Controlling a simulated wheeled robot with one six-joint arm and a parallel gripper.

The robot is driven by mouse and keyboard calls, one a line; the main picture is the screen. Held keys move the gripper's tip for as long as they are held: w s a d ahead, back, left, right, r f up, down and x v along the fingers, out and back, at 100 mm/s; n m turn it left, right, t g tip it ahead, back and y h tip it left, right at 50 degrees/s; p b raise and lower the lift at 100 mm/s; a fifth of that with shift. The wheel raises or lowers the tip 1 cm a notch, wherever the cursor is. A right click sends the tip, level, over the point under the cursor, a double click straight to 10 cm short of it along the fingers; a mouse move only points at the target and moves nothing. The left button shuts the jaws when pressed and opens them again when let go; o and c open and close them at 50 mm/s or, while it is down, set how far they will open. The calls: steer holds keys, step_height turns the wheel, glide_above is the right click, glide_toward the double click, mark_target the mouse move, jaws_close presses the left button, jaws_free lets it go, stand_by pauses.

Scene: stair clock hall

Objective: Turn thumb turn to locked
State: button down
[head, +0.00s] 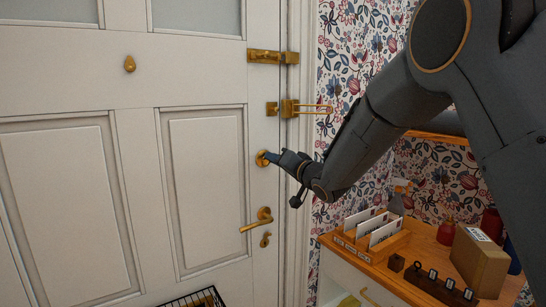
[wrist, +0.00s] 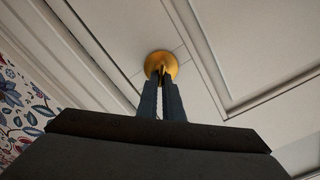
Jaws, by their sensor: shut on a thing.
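The brass thumb turn has a round plate (head: 261,158) on the right edge of the white panelled door (head: 141,180), above the lever handle. The round brass plate also shows in the wrist view (wrist: 161,60). My gripper (head: 272,157) reaches it from the right. In the wrist view, its two dark fingers (wrist: 161,82) are close together at the plate's centre, shut on the thumb turn's knob. The fingers hide most of the knob, so I cannot tell its angle.
A brass lever handle (head: 258,221) and keyhole cover (head: 265,239) are below. A slide bolt (head: 268,57) and a door guard (head: 298,108) are above. A wooden-topped cabinet (head: 424,247) with a letter rack (head: 371,237) and cardboard box (head: 480,262) stands at right. A wire basket (head: 193,299) is low on the door.

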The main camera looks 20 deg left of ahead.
steer(key=shift+w+d+f+m+p, duration=0.1)
steer(key=shift+m+p, duration=0.4)
steer(key=shift+m, duration=1.15)
steer(key=shift+a+f+m+p, duration=0.15)
steer(key=shift+m+p, duration=0.3)
steer(key=shift+m, duration=1.15)
steer(key=shift+w+d+f+m+p, duration=0.15)
steer(key=shift+m+p, duration=0.35)
steer(key=shift+m, duration=1.15)
steer(key=shift+s+r, duration=0.1)
steer(key=c, duration=1.9)
jaws_free()
steer(key=shift+b+v, duration=1.25)
steer(key=shift+v, duration=2.7)
